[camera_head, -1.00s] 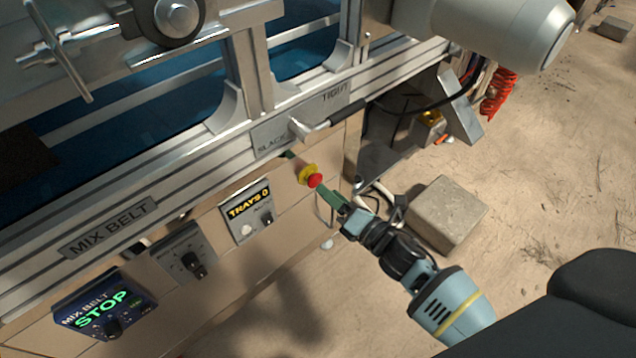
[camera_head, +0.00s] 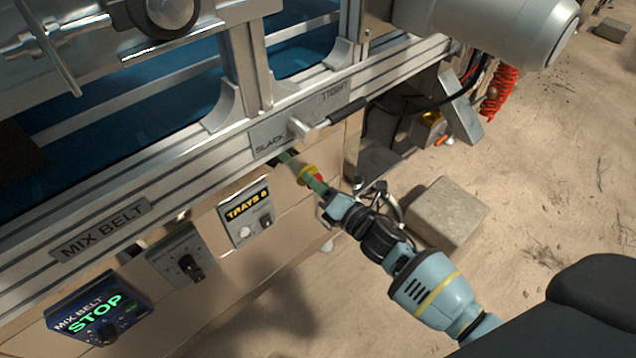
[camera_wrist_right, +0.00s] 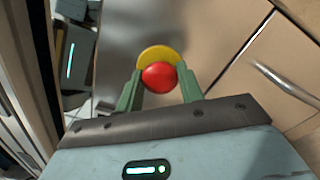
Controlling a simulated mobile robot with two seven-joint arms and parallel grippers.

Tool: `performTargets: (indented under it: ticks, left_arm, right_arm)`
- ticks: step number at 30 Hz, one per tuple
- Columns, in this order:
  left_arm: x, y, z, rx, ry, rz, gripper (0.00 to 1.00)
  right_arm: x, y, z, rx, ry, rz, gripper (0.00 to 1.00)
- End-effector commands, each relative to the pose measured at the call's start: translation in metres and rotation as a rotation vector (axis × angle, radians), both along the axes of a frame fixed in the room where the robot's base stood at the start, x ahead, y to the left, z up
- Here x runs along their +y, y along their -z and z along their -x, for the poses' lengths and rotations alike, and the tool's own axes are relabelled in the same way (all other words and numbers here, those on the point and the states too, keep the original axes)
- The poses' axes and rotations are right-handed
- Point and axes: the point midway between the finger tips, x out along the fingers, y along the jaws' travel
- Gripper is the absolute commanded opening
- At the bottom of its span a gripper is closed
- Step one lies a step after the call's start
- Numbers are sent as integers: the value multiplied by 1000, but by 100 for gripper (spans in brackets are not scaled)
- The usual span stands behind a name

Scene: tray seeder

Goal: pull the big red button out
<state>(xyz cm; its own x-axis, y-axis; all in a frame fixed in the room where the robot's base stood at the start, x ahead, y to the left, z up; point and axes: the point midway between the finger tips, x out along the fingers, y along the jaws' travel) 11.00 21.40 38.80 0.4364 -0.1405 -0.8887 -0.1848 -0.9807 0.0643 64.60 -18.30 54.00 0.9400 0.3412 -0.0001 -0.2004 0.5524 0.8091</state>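The big red button (camera_head: 319,178) sits on a round yellow collar (camera_head: 307,172) on the machine's beige side panel, below the SLACK/TIGHT plate. My right gripper (camera_head: 313,180) is at the button and partly covers it in the head view. In the right wrist view, the red button (camera_wrist_right: 159,77) stands between the two green fingers of my right gripper (camera_wrist_right: 160,82), with the yellow collar (camera_wrist_right: 158,52) behind it. The fingers are apart, one on each side. They are very near the button's sides, and I cannot tell whether they touch. My left gripper is not in view.
A lever (camera_head: 325,120) sticks out above the button. To the left on the panel are the TRAYS display box (camera_head: 246,212), a grey dial box (camera_head: 178,256) and the MIX BELT box (camera_head: 98,312) reading STOP. A stone block (camera_head: 446,214) lies on the sandy ground.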

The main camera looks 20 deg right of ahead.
Motion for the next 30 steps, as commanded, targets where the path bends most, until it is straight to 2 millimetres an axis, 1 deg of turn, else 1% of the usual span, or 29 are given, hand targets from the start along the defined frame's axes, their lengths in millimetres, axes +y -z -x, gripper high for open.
performTargets:
  ticks: [1, 3, 5, 8, 14, 20, 21, 25, 30]
  left_arm:
    - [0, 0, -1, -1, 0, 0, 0]
    - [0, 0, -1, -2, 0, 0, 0]
    - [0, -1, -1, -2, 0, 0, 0]
    - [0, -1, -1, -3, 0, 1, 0]
    - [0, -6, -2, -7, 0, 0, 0]
    - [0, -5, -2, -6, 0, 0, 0]
    - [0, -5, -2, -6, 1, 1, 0]
    - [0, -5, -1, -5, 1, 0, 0]
    - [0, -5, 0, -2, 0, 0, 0]
  right_arm:
    - [0, 0, 0, 0, 0, 0, 16]
    - [0, 0, 0, 0, 0, 0, 7]
    - [0, 0, 0, 0, 0, 0, 0]
    - [0, 0, 1, 0, 0, 0, 0]
    - [-4, -1, 12, -1, -1, 1, 0]
    - [-4, 1, 12, 0, -2, 0, 0]
    - [-4, 1, 12, 0, -2, 0, 39]
    - [-4, 1, 12, 1, -1, 0, 56]
    - [-4, 0, 12, 1, -1, 0, 56]
